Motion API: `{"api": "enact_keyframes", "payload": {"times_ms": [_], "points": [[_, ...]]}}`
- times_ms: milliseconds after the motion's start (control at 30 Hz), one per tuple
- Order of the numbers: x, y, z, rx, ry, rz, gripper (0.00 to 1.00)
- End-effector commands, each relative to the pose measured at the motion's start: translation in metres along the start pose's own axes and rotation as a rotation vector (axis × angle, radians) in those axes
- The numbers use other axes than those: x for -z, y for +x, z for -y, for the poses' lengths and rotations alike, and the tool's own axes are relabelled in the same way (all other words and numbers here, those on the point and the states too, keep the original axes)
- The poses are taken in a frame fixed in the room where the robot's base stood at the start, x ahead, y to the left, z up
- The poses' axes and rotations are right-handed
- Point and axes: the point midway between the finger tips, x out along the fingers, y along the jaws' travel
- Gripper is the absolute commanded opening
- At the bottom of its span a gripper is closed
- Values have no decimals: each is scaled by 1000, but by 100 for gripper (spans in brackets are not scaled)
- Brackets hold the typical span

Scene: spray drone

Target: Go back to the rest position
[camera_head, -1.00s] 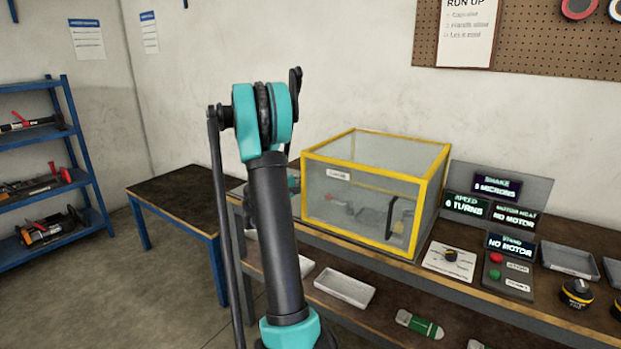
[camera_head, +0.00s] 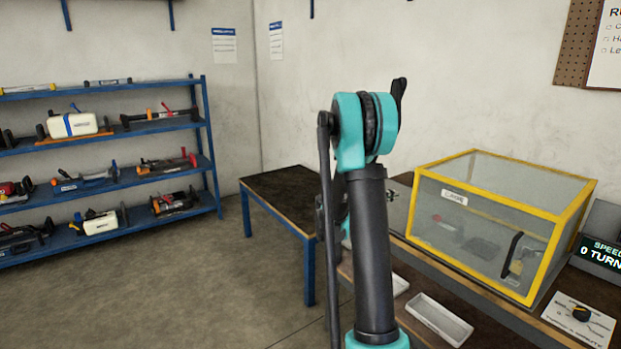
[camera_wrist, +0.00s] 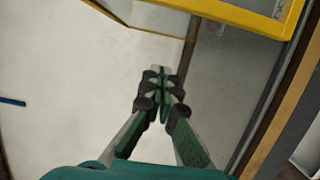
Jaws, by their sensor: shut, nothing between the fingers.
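My gripper (camera_wrist: 160,75) shows in the wrist view with its fingertips together and nothing between them. The edge of the yellow-framed clear box is close beyond it at the top.
A speed display (camera_head: 603,252) and a dial panel (camera_head: 580,318) are right of the box. A dark side table (camera_head: 290,195) stands behind my arm. A blue shelf rack (camera_head: 205,150) is at the left. The floor (camera_head: 190,280) between is clear.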

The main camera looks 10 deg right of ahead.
Motion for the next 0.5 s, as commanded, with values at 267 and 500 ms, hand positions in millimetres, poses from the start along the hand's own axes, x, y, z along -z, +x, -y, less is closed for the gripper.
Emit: {"api": "enact_keyframes", "payload": {"times_ms": [267, 500], "points": [[-33, -23, 19, 200, 53, -28, 0], [-88, -85, 63, 556, 148, -77, 0]]}}
